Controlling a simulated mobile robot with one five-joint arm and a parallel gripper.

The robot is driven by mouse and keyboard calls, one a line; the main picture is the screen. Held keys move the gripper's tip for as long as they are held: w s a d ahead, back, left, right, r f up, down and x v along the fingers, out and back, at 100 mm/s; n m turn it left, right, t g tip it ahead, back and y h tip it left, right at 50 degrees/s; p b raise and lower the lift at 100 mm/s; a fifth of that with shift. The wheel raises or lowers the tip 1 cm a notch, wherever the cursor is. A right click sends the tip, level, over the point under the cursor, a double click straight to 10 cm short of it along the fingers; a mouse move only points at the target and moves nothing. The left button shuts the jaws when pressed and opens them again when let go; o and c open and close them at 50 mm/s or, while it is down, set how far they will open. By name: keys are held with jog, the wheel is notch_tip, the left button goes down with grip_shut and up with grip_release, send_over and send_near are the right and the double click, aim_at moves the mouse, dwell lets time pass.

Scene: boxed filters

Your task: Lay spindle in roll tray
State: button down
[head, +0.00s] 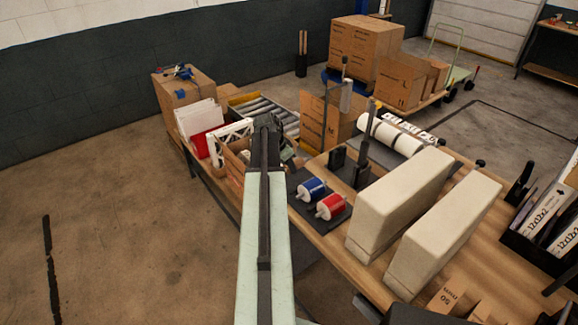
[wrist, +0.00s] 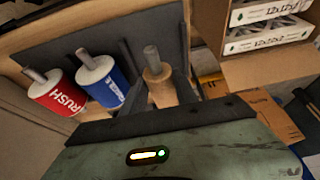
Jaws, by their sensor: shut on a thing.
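In the wrist view my gripper (wrist: 160,92) is shut on a tan spindle (wrist: 160,91) with a grey metal pin sticking out of its end. The dark roll tray (wrist: 50,46) lies beyond it, with a red roll (wrist: 57,91) and a blue roll (wrist: 101,79) on it, left of the spindle. Whether the spindle touches the tray cannot be told. In the head view the same tray (head: 340,222) shows right of my arm, with the blue roll (head: 312,189) and red roll (head: 331,207). My arm hides the held spindle there.
Two tall cream blocks (head: 398,205) stand right of the tray on the wooden table (head: 478,235). A dark upright stand (head: 362,165) and white rolls (head: 395,139) are behind.

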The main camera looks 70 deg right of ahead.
notch_tip(320, 180, down, 6)
jog(key=b, duration=0.4)
jog(key=shift+r+b, duration=0.1)
jog(key=shift+b, duration=0.3)
jog(key=shift+r, duration=0.1)
jog(key=c, duration=0.9)
grip_release()
jog(key=p+v, duration=0.7)
jog(key=v, duration=0.1)
jog(key=shift+d+r+p, duration=0.1)
jog(key=shift+p, duration=0.25)
